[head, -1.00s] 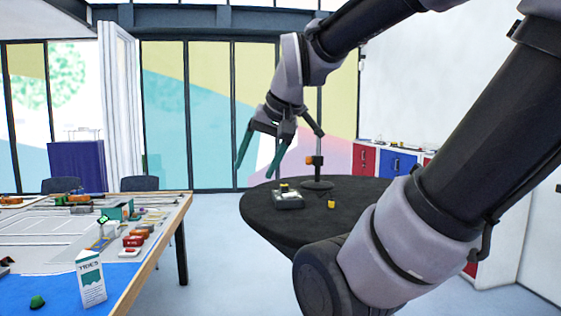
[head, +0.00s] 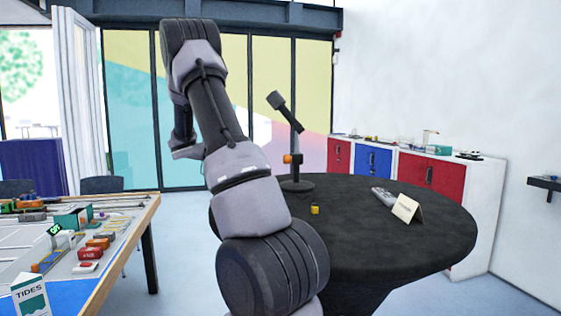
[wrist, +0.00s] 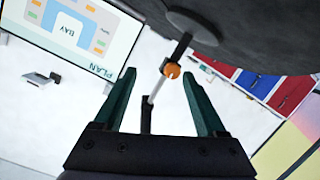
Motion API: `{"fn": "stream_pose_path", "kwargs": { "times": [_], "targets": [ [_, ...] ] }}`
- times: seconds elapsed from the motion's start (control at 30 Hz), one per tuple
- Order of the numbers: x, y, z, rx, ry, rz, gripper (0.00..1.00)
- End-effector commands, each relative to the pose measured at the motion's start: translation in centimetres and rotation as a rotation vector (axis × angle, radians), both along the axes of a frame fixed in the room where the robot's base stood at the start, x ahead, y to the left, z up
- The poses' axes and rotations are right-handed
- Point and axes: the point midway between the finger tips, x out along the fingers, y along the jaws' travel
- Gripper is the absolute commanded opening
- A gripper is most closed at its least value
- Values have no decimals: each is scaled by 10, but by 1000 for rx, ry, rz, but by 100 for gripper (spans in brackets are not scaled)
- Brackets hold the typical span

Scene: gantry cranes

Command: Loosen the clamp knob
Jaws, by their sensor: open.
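The clamp knob looks like the orange part (head: 292,159) on a dark stand (head: 297,185) on the round black table. In the wrist view the orange knob (wrist: 173,70) sits on the thin post, just beyond and between my fingertips. My gripper (wrist: 165,88) has two green fingers spread apart with nothing held between them. In the head view my arm hides the fingers.
The black table (head: 400,245) also holds a small yellow item (head: 315,208), a grey device (head: 384,196) and a folded card (head: 407,208). A model table (head: 140,215) stands at left. Red and blue cabinets (head: 373,160) line the right wall. A plan screen (wrist: 70,35) shows in the wrist view.

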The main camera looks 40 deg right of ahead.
Motion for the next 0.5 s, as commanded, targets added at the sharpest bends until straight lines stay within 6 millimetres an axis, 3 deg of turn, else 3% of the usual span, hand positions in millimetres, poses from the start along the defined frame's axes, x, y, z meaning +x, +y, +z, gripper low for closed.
{"fn": "stream_pose_path", "kwargs": {
  "times": [0.1, 0.23, 0.5],
  "targets": [
    [21, -14, -7, -168, -14, -2, 74],
    [32, -21, -9, -269, -33, 5, 74],
    [20, -49, -8, -296, -39, 5, 74]
  ]
}}
